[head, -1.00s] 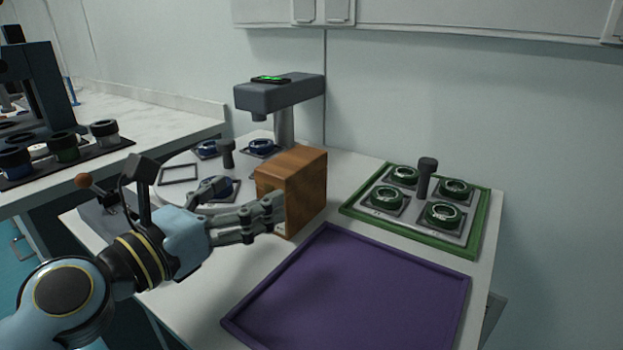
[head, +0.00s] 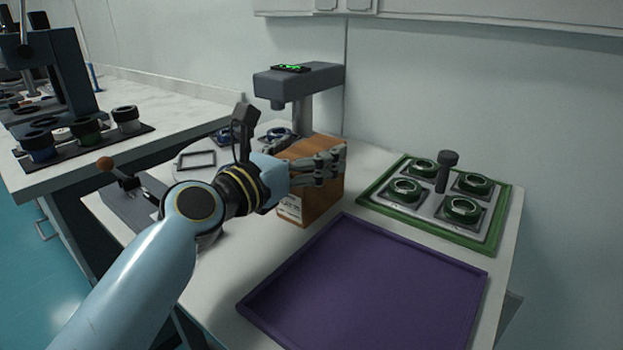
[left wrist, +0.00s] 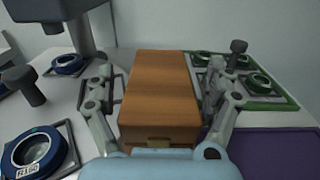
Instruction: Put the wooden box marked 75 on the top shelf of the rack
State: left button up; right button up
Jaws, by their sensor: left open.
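A brown wooden box (head: 318,200) stands on the white table, left of the green tray and behind the purple tray. A pale label shows low on its front, too small to read. My left gripper (head: 338,163) is open at the box, its fingers over the upper part in the head view. In the left wrist view, the wooden box (left wrist: 162,92) lies between the two spread fingers of my left gripper (left wrist: 158,100); I cannot tell whether they touch it. A brass-coloured plate shows at its near end. My right gripper is not in view. No rack is clearly visible.
A purple tray (head: 365,290) lies empty in front. A green tray (head: 497,235) with several ringed mounts and a dark post stands at right. A grey instrument (head: 300,85) stands behind the box. Another bench with dark-capped jars (head: 85,132) is at left.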

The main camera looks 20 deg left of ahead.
pick_arm(q)
jog(key=shift+r, duration=0.1)
jog(key=c, duration=1.7)
